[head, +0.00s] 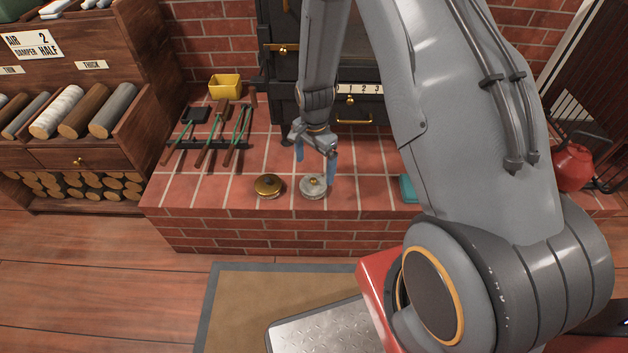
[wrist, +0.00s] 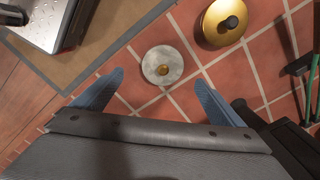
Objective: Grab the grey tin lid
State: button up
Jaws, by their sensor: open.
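The grey tin lid (head: 312,188) is a round, mottled grey disc with a small brass knob. It lies on the red tiled hearth near its front edge. It also shows in the wrist view (wrist: 162,65), just beyond and between my two blue fingers. My gripper (head: 315,168) is open and empty, pointing down above and slightly behind the lid; it also shows in the wrist view (wrist: 152,92). A brass lid (head: 268,186) with a dark knob lies left of the grey one, with a gap between them; it also shows in the wrist view (wrist: 224,22).
Fire tools (head: 210,138) lie on a dark rack at the hearth's left, with a yellow tub (head: 225,86) behind. A black stove (head: 345,105) stands behind the hearth. A teal item (head: 408,189) is partly hidden by my arm. A red kettle (head: 572,166) stands far right.

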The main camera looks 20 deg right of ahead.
aim_at(313, 179)
jog(key=f, duration=0.5)
jog(key=f+b, duration=0.1)
jog(key=f, duration=0.1)
jog(key=shift+w+a+f, duration=0.1)
jog(key=shift+w+f, duration=0.25)
jog(key=shift+f, duration=0.05)
jog(key=c, duration=1)
